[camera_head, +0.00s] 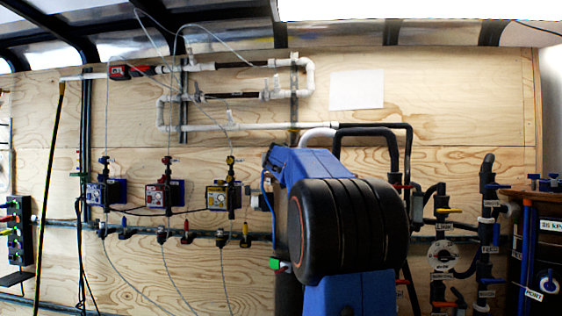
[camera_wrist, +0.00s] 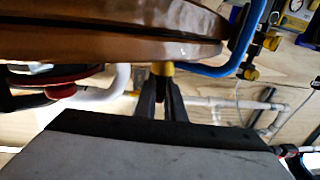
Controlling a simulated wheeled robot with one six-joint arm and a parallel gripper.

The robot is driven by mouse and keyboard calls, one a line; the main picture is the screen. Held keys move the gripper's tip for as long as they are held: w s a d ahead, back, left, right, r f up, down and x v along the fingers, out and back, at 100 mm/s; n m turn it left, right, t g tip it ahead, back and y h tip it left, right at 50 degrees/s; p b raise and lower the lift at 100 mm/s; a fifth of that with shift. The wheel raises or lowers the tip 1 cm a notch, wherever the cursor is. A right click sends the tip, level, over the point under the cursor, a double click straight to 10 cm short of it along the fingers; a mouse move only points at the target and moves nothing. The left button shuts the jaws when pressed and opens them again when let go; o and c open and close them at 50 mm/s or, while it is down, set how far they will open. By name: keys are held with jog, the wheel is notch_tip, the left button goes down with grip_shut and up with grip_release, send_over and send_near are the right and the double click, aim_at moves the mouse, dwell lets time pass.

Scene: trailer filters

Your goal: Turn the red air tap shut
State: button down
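Several red handles show, and I cannot tell which is the air tap. In the head view, one red handle (camera_head: 185,238) hangs on the low pipe between a blue handle and a yellow handle. Another red handle (camera_head: 8,219) is on the valve block at far left. In the wrist view, a red knob (camera_wrist: 62,91) sits left of my gripper (camera_wrist: 160,88), apart from it. My gripper's dark fingers point up, close together, below a yellow fitting (camera_wrist: 162,68). Whether they touch it or hold anything is unclear. In the head view my arm hides the gripper.
A large brown rounded body (camera_wrist: 110,30) fills the top of the wrist view. A blue hose (camera_wrist: 246,40) runs on its right. In the head view, black pipes (camera_head: 440,210) with valves stand right of my arm. A dark cabinet (camera_head: 540,255) is at far right.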

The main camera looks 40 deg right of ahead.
jog(key=shift+w+m+g+h, duration=0.1)
jog(key=shift+m+g+h, duration=0.4)
jog(key=shift+g, duration=0.1)
jog(key=m+g+h, duration=0.2)
jog(key=m+g, duration=0.1)
jog(key=g, duration=0.1)
jog(key=shift+h, duration=0.3)
jog(key=m+g, duration=0.1)
jog(key=g, duration=0.1)
jog(key=m+g+h, duration=0.1)
jog(key=m+g, duration=0.1)
jog(key=g, duration=0.1)
jog(key=shift+w+m, duration=0.1)
jog(key=shift+m, duration=0.2)
jog(key=m+g, duration=0.2)
jog(key=g, duration=0.1)
jog(key=m+g, duration=0.2)
jog(key=g, duration=0.2)
jog(key=shift+m+g+y, duration=0.8)
jog(key=shift+m+g, duration=0.8)
jog(key=shift+g, duration=0.6)
jog(key=shift+s+m+g+y, duration=0.2)
jog(key=shift+m+g+y, duration=0.65)
jog(key=shift+g, duration=0.25)
jog(key=c, duration=1.8)
grip_release()
jog(key=shift+c, duration=0.2)
